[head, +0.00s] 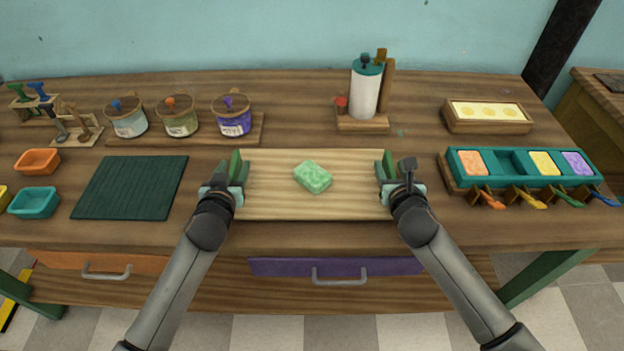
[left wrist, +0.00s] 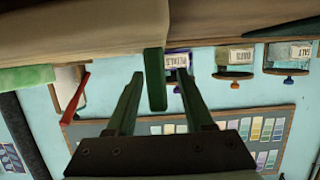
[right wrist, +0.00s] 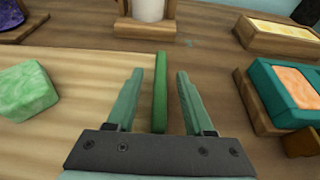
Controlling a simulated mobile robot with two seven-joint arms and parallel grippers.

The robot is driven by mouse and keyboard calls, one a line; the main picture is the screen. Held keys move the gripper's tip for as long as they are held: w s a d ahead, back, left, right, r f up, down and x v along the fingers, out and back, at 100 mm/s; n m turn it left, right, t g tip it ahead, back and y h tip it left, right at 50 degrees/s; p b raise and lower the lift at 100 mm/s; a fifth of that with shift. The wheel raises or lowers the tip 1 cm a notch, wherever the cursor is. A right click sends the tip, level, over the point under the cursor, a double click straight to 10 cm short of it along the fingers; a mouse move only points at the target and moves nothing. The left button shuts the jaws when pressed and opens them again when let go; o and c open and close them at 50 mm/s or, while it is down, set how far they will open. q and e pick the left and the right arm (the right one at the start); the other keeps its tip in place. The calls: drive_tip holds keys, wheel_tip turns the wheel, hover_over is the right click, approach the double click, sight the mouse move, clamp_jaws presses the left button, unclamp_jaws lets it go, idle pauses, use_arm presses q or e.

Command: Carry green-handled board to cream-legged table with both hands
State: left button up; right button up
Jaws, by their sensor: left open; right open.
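The pale wooden board (head: 270,205) lies flat on the workbench with a green soap (head: 313,177) on it. Its left green handle (left wrist: 156,80) stands between the parted fingers of my left gripper (head: 227,178), with gaps on both sides. Its right green handle (right wrist: 161,90) stands between the parted fingers of my right gripper (head: 398,180), also with gaps. Both grippers are open at the board's two ends. The soap also shows in the right wrist view (right wrist: 27,90). I cannot make out a cream-legged table.
A teal tray (head: 517,167) with coloured blocks sits right of the board. A dark green mat (head: 130,187) lies to the left. Jars (head: 180,117) and a bottle stand (head: 362,122) stand behind. Another wooden surface (head: 602,95) shows at the far right.

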use_arm(q)
drive_tip(key=shift+c, duration=0.2)
use_arm(e)
drive_tip(key=shift+c, duration=0.2)
use_arm(q)
clamp_jaws()
use_arm(e)
clamp_jaws()
idle(0.7)
